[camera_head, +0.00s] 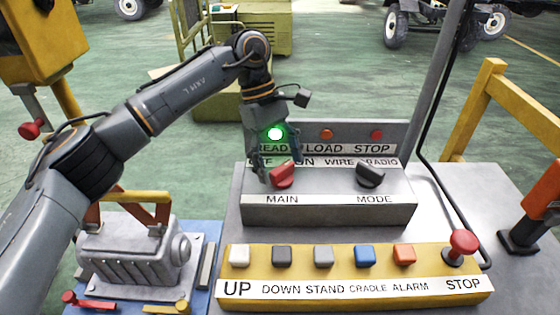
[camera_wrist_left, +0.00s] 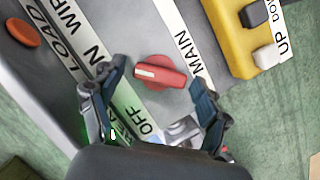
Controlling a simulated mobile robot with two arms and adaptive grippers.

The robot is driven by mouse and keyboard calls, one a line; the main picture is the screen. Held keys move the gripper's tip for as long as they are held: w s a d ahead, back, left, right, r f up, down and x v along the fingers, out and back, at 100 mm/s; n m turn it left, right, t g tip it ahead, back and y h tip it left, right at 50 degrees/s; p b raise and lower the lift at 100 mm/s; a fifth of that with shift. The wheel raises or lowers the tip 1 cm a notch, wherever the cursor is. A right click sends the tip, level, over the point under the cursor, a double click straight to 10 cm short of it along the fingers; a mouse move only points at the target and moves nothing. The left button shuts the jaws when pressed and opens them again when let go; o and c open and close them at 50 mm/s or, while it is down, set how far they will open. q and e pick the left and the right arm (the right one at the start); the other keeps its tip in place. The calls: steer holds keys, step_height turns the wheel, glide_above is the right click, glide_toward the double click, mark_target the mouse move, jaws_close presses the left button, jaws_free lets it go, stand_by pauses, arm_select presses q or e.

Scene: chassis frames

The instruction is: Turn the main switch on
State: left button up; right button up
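The main switch is a red rotary knob (camera_head: 283,176) on the grey sloped panel (camera_head: 330,212), above the MAIN label. Its bar slants up to the right, towards the ON lettering. In the left wrist view the red knob (camera_wrist_left: 162,73) has a white mark on its end facing the OFF/ON strip. The green lamp (camera_head: 275,133) over the READY label glows. My left gripper (camera_head: 280,165) is over the knob. In the left wrist view its fingers (camera_wrist_left: 160,78) stand apart on either side of the knob, with gaps. My right gripper is not in view.
A black MODE knob (camera_head: 370,174) sits right of the main switch. In front is a yellow button box (camera_head: 350,287) with several buttons and a red STOP mushroom (camera_head: 463,243). A grey machine (camera_head: 135,250) stands left; a pole (camera_head: 440,80) rises behind right.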

arm_select(q)
steer(key=shift+r, duration=0.1)
steer(key=v, duration=1.1)
steer(key=shift+w+a+r, duration=0.15)
steer(key=shift+a+r, duration=0.05)
steer(key=shift+r, duration=0.15)
